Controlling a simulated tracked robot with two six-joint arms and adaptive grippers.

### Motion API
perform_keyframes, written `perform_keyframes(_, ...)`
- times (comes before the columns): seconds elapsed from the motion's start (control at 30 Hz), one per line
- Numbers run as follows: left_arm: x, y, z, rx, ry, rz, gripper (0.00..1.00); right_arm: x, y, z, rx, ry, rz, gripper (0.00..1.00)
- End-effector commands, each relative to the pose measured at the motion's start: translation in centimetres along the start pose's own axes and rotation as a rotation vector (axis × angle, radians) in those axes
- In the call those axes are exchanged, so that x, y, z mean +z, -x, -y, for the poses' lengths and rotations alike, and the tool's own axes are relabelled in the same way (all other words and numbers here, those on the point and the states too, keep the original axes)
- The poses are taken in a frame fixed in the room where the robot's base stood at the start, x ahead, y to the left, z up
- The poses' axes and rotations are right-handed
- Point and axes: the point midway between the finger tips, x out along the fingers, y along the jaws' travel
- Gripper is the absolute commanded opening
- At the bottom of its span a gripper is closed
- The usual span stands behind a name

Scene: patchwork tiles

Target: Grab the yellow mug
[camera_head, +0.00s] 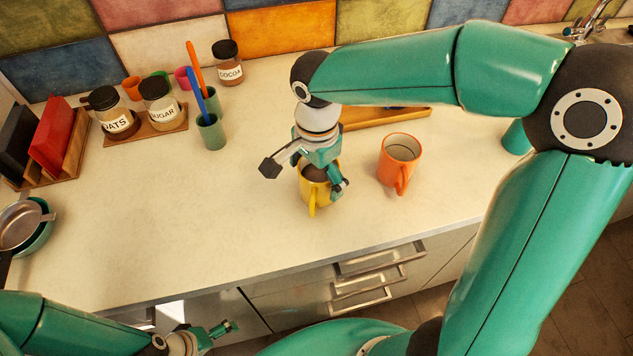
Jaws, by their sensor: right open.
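The yellow mug (317,190) stands upright on the counter in the head view, with its handle towards me. My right gripper (306,182) is over the mug, with its fingers spread. One finger is out to the left of the mug and the other is at the mug's right side, covering part of it. I cannot tell whether that finger touches the mug. My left gripper (222,329) is low at the bottom left, in front of the cabinet and away from the mug; its fingers are too small to read.
An orange mug (398,160) stands just right of the yellow one. A wooden tray (385,117) lies behind. Jars (159,105), utensil cups (210,132) and a rack (65,165) stand at the left. The counter (190,215) is clear in front and left of the mug.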

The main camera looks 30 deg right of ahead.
Motion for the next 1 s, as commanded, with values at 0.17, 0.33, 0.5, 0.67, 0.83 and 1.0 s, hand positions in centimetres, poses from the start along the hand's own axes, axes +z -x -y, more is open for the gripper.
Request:
perform_keyframes(0.17, 0.01, 0.01, -0.01, 0.0, 0.0, 0.0, 1.0, -0.01, -0.66, 0.0, -0.001, 0.0, 0.0, 1.0)
perform_keyframes(0.33, 0.01, 0.01, 0.0, 0.0, 0.0, 0.0, 1.0, -0.02, -0.62, 0.0, -0.001, 0.0, 0.0, 0.93)
perform_keyframes(0.5, 0.01, 0.0, 0.0, 0.0, 0.0, 0.0, 1.0, -0.03, -0.6, -0.01, -0.001, -0.001, 0.0, 0.65)
perform_keyframes(0.67, 0.01, 0.01, 0.0, 0.0, 0.0, 0.0, 1.0, -0.03, -0.59, 0.0, -0.002, -0.001, 0.0, 0.38)
perform_keyframes(0.83, 0.01, 0.02, -0.01, 0.0, 0.0, 0.0, 1.0, -0.05, -0.52, 0.04, -0.004, -0.001, 0.0, 0.18)
perform_keyframes(1.0, 0.01, 0.02, -0.01, 0.0, 0.0, 0.0, 1.0, -0.05, -0.52, 0.03, -0.004, -0.001, 0.0, 0.18)
